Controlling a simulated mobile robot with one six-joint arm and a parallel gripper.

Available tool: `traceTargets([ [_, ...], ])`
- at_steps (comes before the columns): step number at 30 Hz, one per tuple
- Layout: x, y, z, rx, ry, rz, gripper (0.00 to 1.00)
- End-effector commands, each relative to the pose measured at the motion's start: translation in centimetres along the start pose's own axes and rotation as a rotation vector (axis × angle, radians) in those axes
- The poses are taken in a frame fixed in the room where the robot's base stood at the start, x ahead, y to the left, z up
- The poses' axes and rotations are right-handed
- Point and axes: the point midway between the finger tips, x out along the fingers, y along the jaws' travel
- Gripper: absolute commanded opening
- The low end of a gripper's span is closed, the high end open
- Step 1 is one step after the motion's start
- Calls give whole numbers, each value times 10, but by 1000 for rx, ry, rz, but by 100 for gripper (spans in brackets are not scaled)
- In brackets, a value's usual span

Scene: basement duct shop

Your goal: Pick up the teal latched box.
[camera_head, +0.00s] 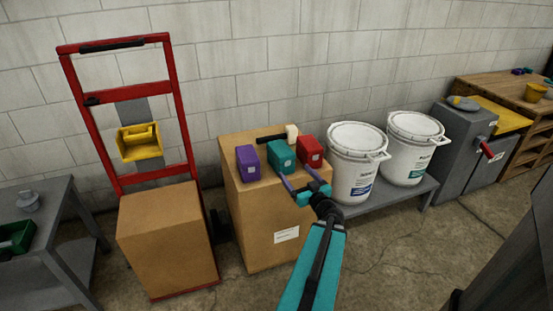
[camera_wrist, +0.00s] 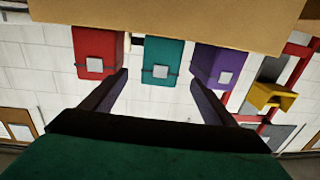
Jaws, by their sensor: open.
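The teal latched box (camera_head: 281,156) stands on top of a large cardboard box (camera_head: 262,222), between a purple box (camera_head: 247,162) and a red box (camera_head: 310,150). My gripper (camera_head: 298,174) is open and empty, just in front of the teal box in the head view. In the wrist view, which is upside down, the teal box (camera_wrist: 163,52) with its pale latch lies in line with the gap between my fingers (camera_wrist: 159,80). The red box (camera_wrist: 97,52) is left of it there and the purple box (camera_wrist: 215,62) is right. I see no contact with the teal box.
A hammer-like tool (camera_head: 290,134) lies behind the boxes. Two white buckets (camera_head: 356,165) stand on a low grey bench to the right. A red hand truck (camera_head: 100,130) with a carton (camera_head: 165,240) is at the left. A block wall is close behind.

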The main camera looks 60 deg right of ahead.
Motion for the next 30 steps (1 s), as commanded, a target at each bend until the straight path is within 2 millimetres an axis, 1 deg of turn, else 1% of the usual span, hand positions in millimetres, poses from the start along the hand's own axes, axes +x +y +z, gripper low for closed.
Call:
traceTargets([
  [7, 3, -4, 0, 0, 0, -5, 80],
  [11, 9, -5, 0, 0, 0, -7, 80],
  [14, 19, -5, 1, 0, 0, -8, 80],
  [27, 73, -7, 2, -1, 0, -9, 80],
  [30, 82, -7, 1, -1, 0, -10, 80],
])
